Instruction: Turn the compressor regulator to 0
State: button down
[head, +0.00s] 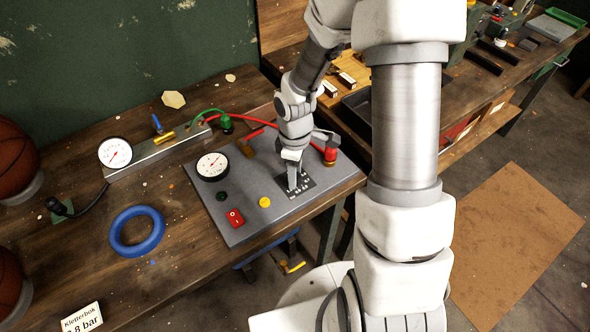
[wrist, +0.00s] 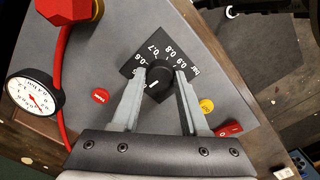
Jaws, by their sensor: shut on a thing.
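The black regulator knob (wrist: 158,84) shows in the wrist view on a dark square scale plate (wrist: 195,42) with white numbers around 0.6 to 0.9 and "bar". A short white mark shows on the knob's top; which number it points at is hard to tell. My gripper (wrist: 159,80) has one finger on each side of the knob and is shut on it. In the head view my gripper (head: 292,182) points down onto the scale plate (head: 303,186) on the grey compressor panel (head: 245,228); the knob is mostly hidden there.
The panel also carries a white gauge (head: 213,166), a red switch (head: 235,219), a yellow button (head: 264,202) and a red fitting (head: 330,154) with a red hose. To the left lie a blue ring (head: 137,231), a manifold gauge (head: 115,152) and a "0.8 bar" card (head: 82,318).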

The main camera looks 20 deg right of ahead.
jog(key=shift+n, duration=0.5)
jog(key=shift+c, duration=2.1)
grip_release()
jog(key=shift+r, duration=0.1)
notch_tip(320, 180, up, 17)
jog(key=p, duration=0.3)
jog(key=shift+r, duration=0.1)
